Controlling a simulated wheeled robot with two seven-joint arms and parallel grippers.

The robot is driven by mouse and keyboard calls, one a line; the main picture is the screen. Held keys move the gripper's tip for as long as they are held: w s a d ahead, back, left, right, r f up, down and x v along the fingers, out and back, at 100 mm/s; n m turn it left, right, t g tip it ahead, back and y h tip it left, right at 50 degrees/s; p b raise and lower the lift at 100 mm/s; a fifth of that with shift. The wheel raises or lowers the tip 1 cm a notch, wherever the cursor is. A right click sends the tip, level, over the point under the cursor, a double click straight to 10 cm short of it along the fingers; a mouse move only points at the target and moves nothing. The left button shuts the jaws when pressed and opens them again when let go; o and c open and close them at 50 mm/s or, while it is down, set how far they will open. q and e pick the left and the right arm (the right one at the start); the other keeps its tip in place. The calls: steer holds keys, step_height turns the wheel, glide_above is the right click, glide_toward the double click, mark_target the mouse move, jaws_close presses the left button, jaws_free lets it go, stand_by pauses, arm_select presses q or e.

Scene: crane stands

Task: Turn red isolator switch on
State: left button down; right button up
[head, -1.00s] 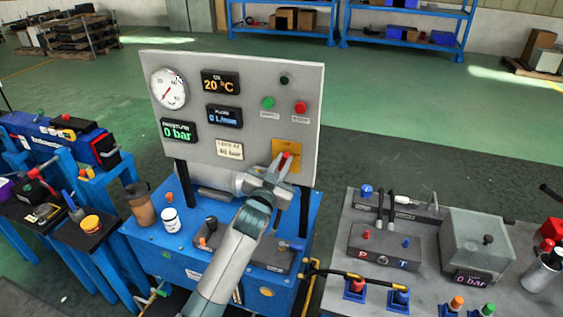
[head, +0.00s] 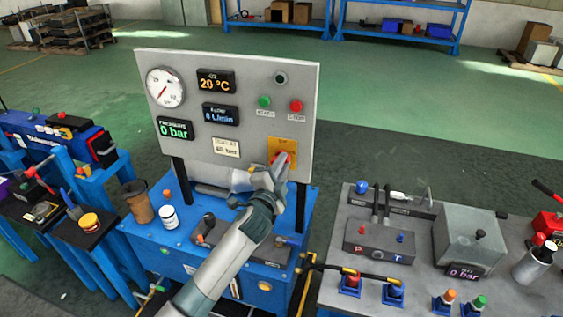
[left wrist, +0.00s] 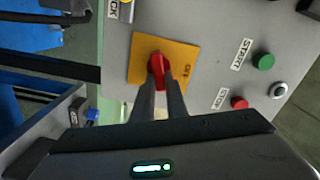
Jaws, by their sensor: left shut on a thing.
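The red isolator switch (left wrist: 157,64) sits on a yellow plate (left wrist: 182,58) on the grey control panel. In the head view the yellow plate (head: 277,146) is at the panel's lower right, with the red switch (head: 281,157) partly hidden by my gripper. My left gripper (left wrist: 161,82) is shut on the red switch knob, one finger on each side. It also shows in the head view (head: 281,168), reaching up to the panel from below. My right gripper is in neither view.
The panel (head: 240,75) carries a green START button (head: 264,101), a red STOP button (head: 296,105), a dial gauge (head: 166,88) and lit displays. A brown cup (head: 138,203) and a white jar (head: 169,217) stand on the blue bench below. A second bench is at right.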

arm_select(q)
steer(key=shift+f+m+p, duration=0.15)
steer(key=shift+f+m, duration=0.05)
steer(key=shift+m, duration=0.9)
steer(key=shift+f+m+p, duration=0.15)
steer(key=shift+m, duration=0.95)
steer(key=c, duration=1.8)
jaws_free()
steer(key=shift+o, duration=0.2)
steer(key=shift+s, duration=0.1)
steer(key=b+v, duration=0.3)
steer(key=v, duration=1.4)
steer(key=shift+b, duration=0.35)
